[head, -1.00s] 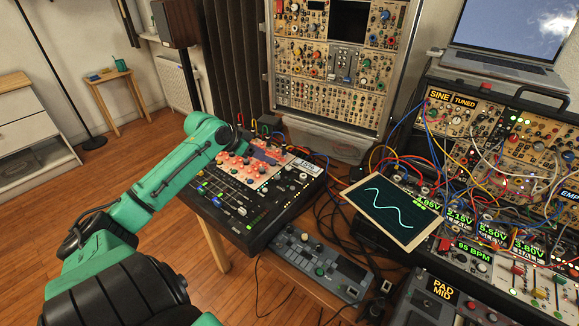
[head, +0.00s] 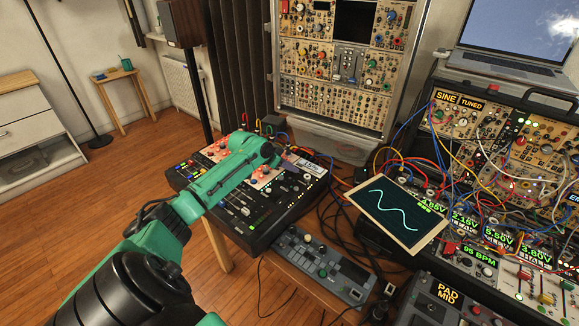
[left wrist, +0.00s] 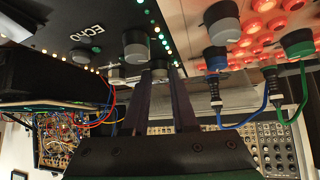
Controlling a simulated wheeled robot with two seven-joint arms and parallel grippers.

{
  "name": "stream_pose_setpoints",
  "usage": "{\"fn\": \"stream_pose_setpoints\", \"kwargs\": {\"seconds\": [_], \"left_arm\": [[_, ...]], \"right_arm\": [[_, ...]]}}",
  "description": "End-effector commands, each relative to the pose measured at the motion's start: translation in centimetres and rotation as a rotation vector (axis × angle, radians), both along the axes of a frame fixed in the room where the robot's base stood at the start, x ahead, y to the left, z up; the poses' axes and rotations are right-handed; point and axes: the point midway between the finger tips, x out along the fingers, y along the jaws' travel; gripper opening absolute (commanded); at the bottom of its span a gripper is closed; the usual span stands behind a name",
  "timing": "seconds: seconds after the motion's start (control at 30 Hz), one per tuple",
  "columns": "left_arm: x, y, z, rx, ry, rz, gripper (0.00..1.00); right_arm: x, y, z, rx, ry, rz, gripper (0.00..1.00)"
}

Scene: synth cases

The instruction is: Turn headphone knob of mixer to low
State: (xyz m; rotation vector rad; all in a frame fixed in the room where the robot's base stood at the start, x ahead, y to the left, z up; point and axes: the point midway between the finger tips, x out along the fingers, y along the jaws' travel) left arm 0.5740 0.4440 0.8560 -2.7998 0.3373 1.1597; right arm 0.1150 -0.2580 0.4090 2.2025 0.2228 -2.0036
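The mixer (head: 225,222) is a dark panel on the table with faders, knobs and red-lit buttons. My left gripper (head: 292,163) reaches over its far right part, near the small ECHO display (head: 313,167). In the left wrist view the panel fills the top, with the ECHO label (left wrist: 86,35). My left gripper's two dark fingers (left wrist: 164,78) stand apart with a narrow gap. A grey knob (left wrist: 159,66) shows at their tips; I cannot tell whether they touch it. Another grey knob (left wrist: 134,48) is beside it. No knob is readably marked headphone. My right gripper is out of view.
Patch cables (head: 330,165) rise behind and right of the mixer. A tablet with a wave (head: 397,214) lies to the right, a small grey device (head: 318,265) in front. The modular rack (head: 335,75) stands behind. Blue and green plugs (left wrist: 215,62) stick out near the fingers.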

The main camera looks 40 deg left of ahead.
Motion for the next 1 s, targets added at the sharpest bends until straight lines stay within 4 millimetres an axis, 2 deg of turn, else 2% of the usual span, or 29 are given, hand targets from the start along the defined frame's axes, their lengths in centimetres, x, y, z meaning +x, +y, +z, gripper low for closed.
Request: {"fn": "stream_pose_setpoints", "kwargs": {"seconds": [0.37, 0.67, 0.8, 1.0], "left_arm": [[-0.1, -0.1, 0.2, -0.001, 0.001, 0.025, 0.0], [-0.1, -0.4, 0.7, -0.003, 0.003, 0.173, 0.0], [-0.1, -0.6, 0.8, -0.005, 0.003, 0.291, 0.0], [0.0, -0.9, 0.4, -0.007, 0.001, 0.479, 0.0]], "right_arm": [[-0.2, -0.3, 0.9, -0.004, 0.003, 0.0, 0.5], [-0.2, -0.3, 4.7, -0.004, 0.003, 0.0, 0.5], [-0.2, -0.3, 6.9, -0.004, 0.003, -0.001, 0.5], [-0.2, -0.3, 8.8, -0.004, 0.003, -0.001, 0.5]]}}
